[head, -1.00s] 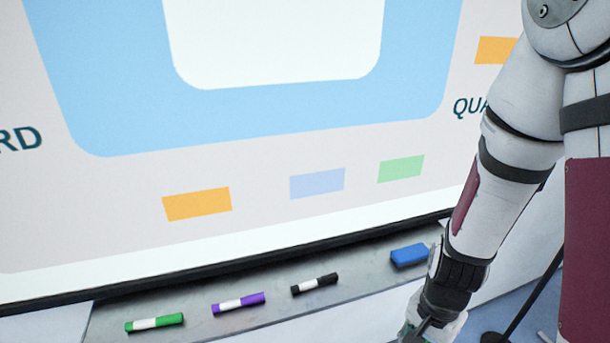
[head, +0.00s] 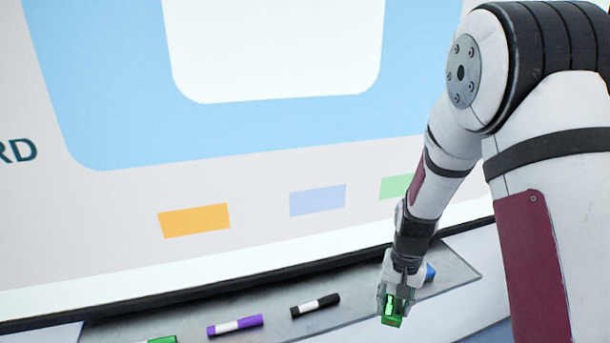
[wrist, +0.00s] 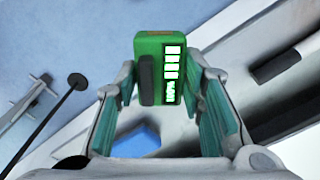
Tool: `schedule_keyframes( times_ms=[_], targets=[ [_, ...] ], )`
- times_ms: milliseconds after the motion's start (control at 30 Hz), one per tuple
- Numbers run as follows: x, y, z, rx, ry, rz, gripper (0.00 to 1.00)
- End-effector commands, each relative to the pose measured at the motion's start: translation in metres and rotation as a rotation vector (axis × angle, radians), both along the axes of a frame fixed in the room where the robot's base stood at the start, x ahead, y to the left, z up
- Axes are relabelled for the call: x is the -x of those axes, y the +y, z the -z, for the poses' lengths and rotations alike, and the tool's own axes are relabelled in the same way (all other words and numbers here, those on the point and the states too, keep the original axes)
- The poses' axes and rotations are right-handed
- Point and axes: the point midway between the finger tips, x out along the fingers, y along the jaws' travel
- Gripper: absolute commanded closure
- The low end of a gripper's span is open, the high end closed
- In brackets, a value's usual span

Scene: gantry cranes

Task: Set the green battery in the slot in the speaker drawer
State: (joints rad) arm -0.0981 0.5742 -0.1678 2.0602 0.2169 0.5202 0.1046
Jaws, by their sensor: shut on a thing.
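The green battery (head: 391,320) hangs from my gripper (head: 393,298) in the head view, above and in front of the grey tray's edge. In the wrist view the battery (wrist: 158,70) stands between the fingers of my gripper (wrist: 168,85), with a dark grey strip and lit white bars on its face. The gripper is shut on it. No speaker drawer or slot shows in either view.
A grey tray (head: 270,320) under the large screen (head: 290,225) holds a green marker (head: 162,340), a purple marker (head: 235,325), a black marker (head: 315,305) and a blue eraser (head: 430,272), partly hidden by my gripper. A thin dark rod (wrist: 45,128) shows in the wrist view.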

Motion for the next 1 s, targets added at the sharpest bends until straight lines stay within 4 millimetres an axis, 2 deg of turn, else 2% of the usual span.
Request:
schedule_keyframes(
  times_ms=[33, 100, 200, 300, 500, 933, 1000],
  targets=[
    [-0.025, 0.003, 0.004, 0.002, -0.003, -0.061, 1.00],
    [-0.049, 0.006, 0.004, 0.005, -0.004, -0.139, 1.00],
    [-0.075, 0.009, 0.004, 0.010, -0.002, -0.230, 1.00],
    [-0.091, 0.012, 0.003, 0.014, -0.001, -0.290, 1.00],
    [-0.103, 0.013, 0.001, 0.016, 0.001, -0.338, 1.00],
    [-0.102, 0.013, 0.001, 0.017, 0.000, -0.337, 1.00],
    [-0.104, 0.013, -0.007, 0.018, -0.003, -0.337, 1.00]
  ],
)
